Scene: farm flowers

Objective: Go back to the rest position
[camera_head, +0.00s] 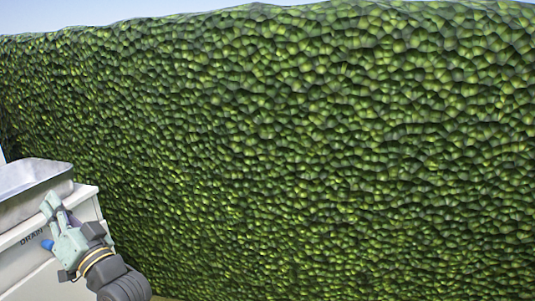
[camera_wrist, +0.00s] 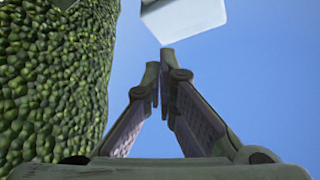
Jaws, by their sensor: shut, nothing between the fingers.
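My gripper (camera_head: 50,203) is at the lower left in the head view, at the end of my grey arm, in front of a white cabinet. In the wrist view my gripper (camera_wrist: 160,75) has its two fingers together at the tips, with nothing between them. Blue sky fills most of the space behind the fingers there.
The white cabinet (camera_head: 22,270) bears the word DRAIN and has a grey metal tray (camera_head: 35,185) on top. A tall green hedge (camera_head: 320,150) fills most of the head view and the wrist view's left side. A white block-like shape (camera_wrist: 185,18) shows beyond the fingertips.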

